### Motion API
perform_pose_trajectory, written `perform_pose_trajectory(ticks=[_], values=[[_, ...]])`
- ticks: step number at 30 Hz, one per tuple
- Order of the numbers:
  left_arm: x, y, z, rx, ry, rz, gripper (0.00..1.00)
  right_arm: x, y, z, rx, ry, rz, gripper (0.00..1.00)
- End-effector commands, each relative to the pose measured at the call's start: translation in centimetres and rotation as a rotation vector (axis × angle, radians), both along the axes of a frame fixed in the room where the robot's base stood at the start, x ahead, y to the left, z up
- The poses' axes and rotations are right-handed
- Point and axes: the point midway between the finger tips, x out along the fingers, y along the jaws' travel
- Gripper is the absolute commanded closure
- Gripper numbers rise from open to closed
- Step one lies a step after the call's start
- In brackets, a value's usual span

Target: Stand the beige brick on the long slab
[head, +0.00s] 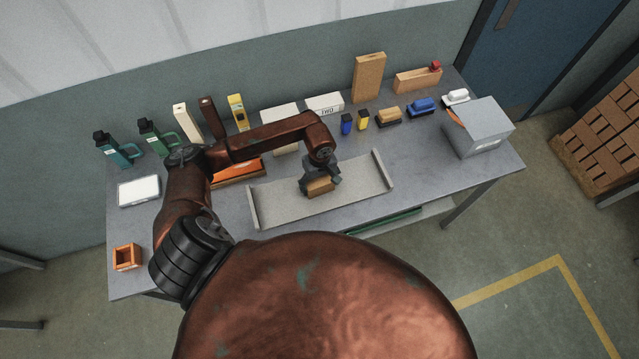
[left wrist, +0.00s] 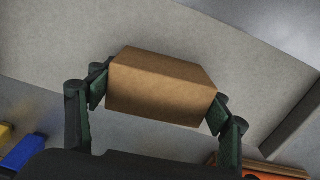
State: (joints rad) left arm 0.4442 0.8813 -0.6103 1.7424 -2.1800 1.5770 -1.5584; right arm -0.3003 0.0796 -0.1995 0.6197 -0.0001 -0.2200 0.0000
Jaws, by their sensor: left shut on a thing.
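The beige brick (head: 320,187) is between the fingers of my left gripper (head: 321,180), which is shut on it. In the left wrist view the beige brick (left wrist: 160,88) fills the space between the two fingertips, with a finger pressed to each end. The long slab (head: 270,208) is a pale grey tray-like piece with a raised lip at each end, lying on the table's front middle. The brick is over the slab's middle; I cannot tell whether it touches the slab. My right gripper is not in view.
The grey table (head: 420,160) carries several bottles, boxes and blocks along its back. A grey box (head: 478,128) stands at the right end. An orange tray (head: 238,172) lies behind the slab's left part. A small orange open box (head: 127,257) sits at the front left.

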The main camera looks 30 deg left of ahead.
Motion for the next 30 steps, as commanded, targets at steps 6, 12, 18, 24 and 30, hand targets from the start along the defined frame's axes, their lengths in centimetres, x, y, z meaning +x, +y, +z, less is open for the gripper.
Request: perform_pose_trajectory(ticks=[6,12,18,24,30], values=[[0.0,0.0,-0.1,0.000,0.000,0.000,0.15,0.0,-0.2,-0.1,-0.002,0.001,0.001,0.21],[0.0,0.0,-0.1,0.000,0.000,0.000,0.11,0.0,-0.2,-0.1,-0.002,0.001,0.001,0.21],[0.0,0.0,0.1,-0.001,0.001,0.000,0.11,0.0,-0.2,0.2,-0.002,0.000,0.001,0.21],[0.2,0.1,2.5,0.001,-0.005,-0.002,0.11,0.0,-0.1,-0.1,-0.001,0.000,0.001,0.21],[0.2,0.1,6.9,0.003,-0.005,-0.002,0.11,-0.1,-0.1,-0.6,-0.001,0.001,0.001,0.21]])
